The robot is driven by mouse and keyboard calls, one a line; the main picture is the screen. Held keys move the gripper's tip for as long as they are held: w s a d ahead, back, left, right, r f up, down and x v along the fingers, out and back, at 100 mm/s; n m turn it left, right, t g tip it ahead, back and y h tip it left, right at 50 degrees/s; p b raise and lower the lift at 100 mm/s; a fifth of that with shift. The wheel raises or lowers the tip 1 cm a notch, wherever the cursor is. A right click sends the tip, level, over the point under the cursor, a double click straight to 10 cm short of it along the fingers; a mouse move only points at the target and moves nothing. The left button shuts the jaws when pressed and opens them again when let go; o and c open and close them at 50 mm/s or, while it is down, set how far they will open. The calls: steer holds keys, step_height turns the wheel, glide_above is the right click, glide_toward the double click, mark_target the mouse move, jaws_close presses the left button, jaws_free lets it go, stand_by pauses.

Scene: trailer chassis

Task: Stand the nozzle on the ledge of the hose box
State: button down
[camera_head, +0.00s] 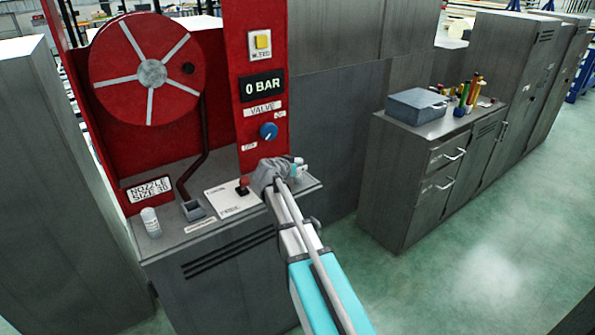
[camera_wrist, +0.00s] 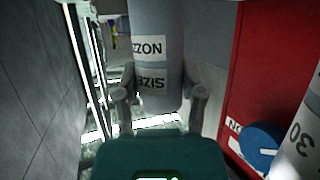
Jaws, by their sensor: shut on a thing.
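The red hose box (camera_head: 262,125) has a grey ledge (camera_head: 222,232) in front of its reel. In the wrist view my gripper (camera_wrist: 160,100) is shut on a grey cylindrical nozzle (camera_wrist: 155,65) with white lettered labels, one reading upside down. In the head view my gripper (camera_head: 282,172) is over the right end of the ledge, below the blue valve knob (camera_head: 268,131). A small pale piece (camera_head: 299,169) shows beside it there; most of the nozzle is hidden. Whether its lower end touches the ledge cannot be told.
A white cylinder (camera_head: 151,222) stands at the ledge's left end. A square holder (camera_head: 193,210) and a red-topped lever (camera_head: 242,186) are on the ledge. A white cylinder marked 30 (camera_wrist: 298,145) shows at the wrist view's right edge. A cabinet (camera_head: 425,165) stands at right, with free floor before it.

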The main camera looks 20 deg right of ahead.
steer(key=shift+f, duration=0.1)
stand_by(0.3)
steer(key=shift+c, duration=1)
jaws_free()
steer(key=shift+s+a+r, duration=0.2)
steer(key=shift+r, duration=0.05)
steer(key=p+v, duration=0.4)
steer(key=v, duration=0.7)
steer(key=shift+s+a+p, duration=0.15)
steer(key=shift+p, duration=0.2)
steer(key=shift+r, duration=0.1)
